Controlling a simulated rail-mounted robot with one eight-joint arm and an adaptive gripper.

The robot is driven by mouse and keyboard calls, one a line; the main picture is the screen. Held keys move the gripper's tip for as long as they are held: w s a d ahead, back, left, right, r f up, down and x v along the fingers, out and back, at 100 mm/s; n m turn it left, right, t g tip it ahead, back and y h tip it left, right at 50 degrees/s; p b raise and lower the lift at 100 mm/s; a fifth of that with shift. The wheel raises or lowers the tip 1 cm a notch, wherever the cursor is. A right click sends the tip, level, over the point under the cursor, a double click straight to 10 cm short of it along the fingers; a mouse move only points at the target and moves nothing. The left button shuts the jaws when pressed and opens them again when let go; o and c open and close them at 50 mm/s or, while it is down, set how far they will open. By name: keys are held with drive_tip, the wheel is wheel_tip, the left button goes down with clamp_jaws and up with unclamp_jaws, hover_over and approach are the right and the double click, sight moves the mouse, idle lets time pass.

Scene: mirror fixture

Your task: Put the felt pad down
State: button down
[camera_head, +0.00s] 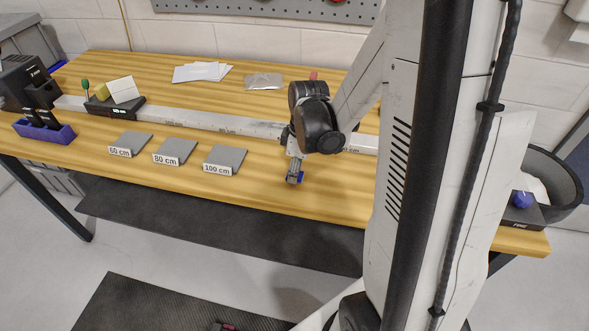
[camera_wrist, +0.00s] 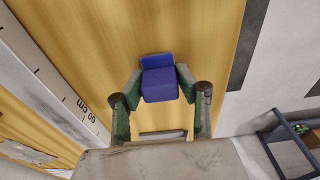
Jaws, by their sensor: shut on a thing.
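The felt pad is a small blue block (camera_wrist: 160,82) between the two fingertips in the wrist view. My gripper (camera_head: 295,175) is shut on it and points down over the wooden table, right of the 100 cm plate, on the near side of the long white rail. In the head view only a bit of the blue pad (camera_head: 300,177) shows at the fingertips. My gripper also shows in the wrist view (camera_wrist: 160,84), with wood below the pad. I cannot tell whether the pad touches the tabletop.
The white rail (camera_head: 215,121) crosses the table (camera_head: 268,205). Grey plates marked 60 cm (camera_head: 130,141), 80 cm (camera_head: 175,149) and 100 cm (camera_head: 225,158) lie left of my gripper. A purple holder (camera_head: 45,133) stands far left, a black bowl (camera_head: 560,195) far right.

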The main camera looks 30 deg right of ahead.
sight(300, 176)
drive_tip(key=shift+f, duration=0.2)
drive_tip(key=c, duration=1.2)
unclamp_jaws()
drive_tip(key=shift+r, duration=0.1)
drive_tip(key=shift+c, duration=0.2)
drive_tip(key=shift+r, duration=0.15)
wheel_tip(300, 176, up, 11)
drive_tip(key=s+p, duration=0.1)
drive_tip(key=s+a+r+m+t, duration=0.3)
drive_tip(key=s+a+r+m, duration=0.1)
drive_tip(key=a+r, duration=0.1)
drive_tip(key=s+a+r+m+t+h, duration=0.1)
drive_tip(key=s+a+r+m+t, duration=0.2)
drive_tip(key=a, duration=0.5)
drive_tip(key=shift+s+a+r+m, duration=0.25)
drive_tip(key=shift+s+r+m, duration=0.55)
drive_tip(key=shift+s+r, duration=0.3)
